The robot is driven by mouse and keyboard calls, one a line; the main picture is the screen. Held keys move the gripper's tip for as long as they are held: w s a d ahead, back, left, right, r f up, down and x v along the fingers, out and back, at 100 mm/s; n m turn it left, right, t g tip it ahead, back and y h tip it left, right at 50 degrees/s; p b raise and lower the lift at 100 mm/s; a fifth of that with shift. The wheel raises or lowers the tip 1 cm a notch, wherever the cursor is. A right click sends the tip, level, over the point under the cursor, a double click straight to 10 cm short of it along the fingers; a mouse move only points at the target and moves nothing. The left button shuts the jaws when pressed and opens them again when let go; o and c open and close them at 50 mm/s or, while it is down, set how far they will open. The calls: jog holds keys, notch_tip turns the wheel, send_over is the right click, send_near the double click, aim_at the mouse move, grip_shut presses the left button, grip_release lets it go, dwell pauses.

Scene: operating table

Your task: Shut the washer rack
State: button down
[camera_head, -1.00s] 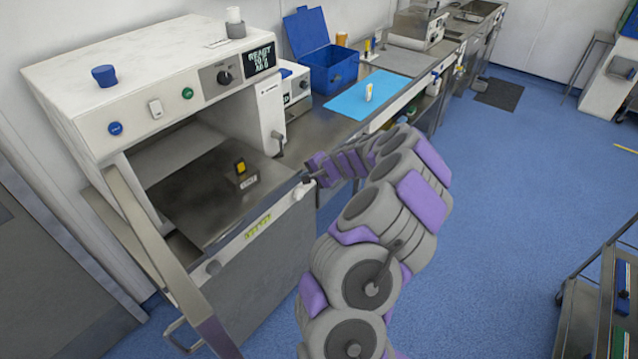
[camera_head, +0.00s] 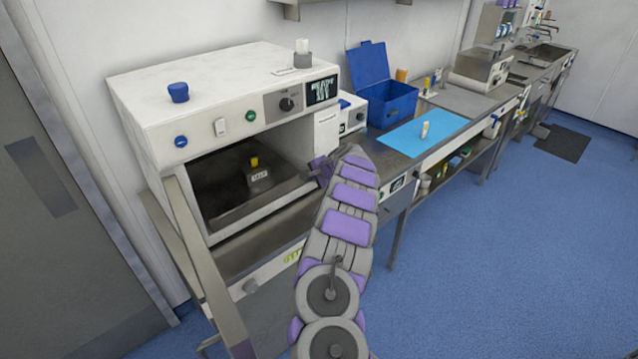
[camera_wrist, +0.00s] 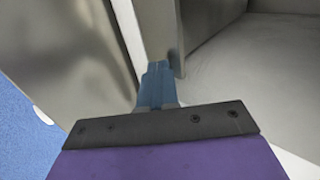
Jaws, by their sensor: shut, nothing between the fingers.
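The washer (camera_head: 290,60) is a white machine with a dark open chamber, at left in the head view. Its rack (camera_head: 225,215) is a flat tray lying in the chamber opening, its front edge close to the opening. A small labelled block with a yellow top (camera_head: 258,175) stands on it. My gripper (camera_head: 312,172) is at the right end of the rack front, beside the chamber's right side. In the wrist view my fingers (camera_wrist: 157,72) are shut and empty, up against or very near a metal edge; contact is unclear. My arm hides part of the washer's lower right.
The lowered door (camera_head: 270,255) lies open below the chamber. A metal bar (camera_head: 205,265) slants at the left front. A bench with a blue box (camera_head: 390,102) and blue mat (camera_head: 412,138) runs to the right.

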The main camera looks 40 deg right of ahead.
jog(key=shift+w+a, duration=0.1)
jog(key=shift+w, duration=1.45)
jog(key=shift+w+a+r, duration=0.15)
jog(key=shift+w+r, duration=0.05)
jog(key=shift+w+a+r, duration=0.1)
jog(key=shift+r, duration=0.05)
